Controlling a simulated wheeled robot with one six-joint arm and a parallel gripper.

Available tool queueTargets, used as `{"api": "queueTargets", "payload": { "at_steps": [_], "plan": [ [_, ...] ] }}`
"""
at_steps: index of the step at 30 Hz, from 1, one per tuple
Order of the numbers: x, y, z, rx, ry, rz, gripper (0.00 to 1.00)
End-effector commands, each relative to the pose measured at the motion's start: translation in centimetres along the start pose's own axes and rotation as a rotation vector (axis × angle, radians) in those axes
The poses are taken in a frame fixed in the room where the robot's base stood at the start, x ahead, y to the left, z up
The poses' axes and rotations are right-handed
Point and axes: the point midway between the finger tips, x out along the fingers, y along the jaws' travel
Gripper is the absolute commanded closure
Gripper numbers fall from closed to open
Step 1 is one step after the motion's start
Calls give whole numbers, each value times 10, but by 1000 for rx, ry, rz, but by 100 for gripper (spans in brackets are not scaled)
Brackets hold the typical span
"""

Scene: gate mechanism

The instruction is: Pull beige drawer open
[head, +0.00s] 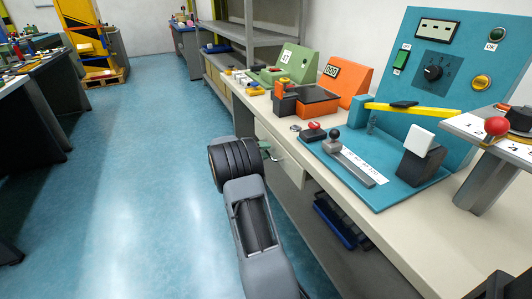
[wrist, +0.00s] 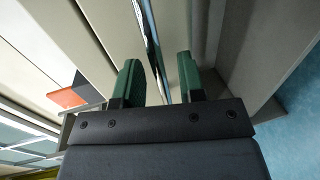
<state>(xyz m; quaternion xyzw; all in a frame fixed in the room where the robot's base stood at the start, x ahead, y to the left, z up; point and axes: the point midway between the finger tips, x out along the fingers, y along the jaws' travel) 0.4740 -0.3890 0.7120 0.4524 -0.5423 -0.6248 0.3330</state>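The beige drawer (head: 290,168) is under the near edge of the workbench in the head view, right of my gripper (head: 264,150). My arm partly covers it, and I cannot tell whether it is fully closed. In the wrist view, my gripper (wrist: 158,78) has its two green fingers apart. A thin shiny metal bar, which looks like the drawer handle (wrist: 154,40), runs between them. Gaps show on both sides of the bar, so the fingers do not appear to be closed on it.
The workbench (head: 405,225) carries a teal panel (head: 435,65) with a lever base, and orange and green consoles. A dark blue bin (head: 338,222) sits on the lower shelf. The blue floor (head: 130,180) left of my arm is clear.

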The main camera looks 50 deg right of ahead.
Motion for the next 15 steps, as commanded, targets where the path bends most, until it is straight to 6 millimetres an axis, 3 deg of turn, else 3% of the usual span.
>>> {"api": "queueTargets", "payload": {
  "at_steps": [14, 15],
  "plan": [
    [9, 0, 0, 0, 1, 0, 64],
    [9, 0, 0, 0, 1, 0, 68]
  ]
}}
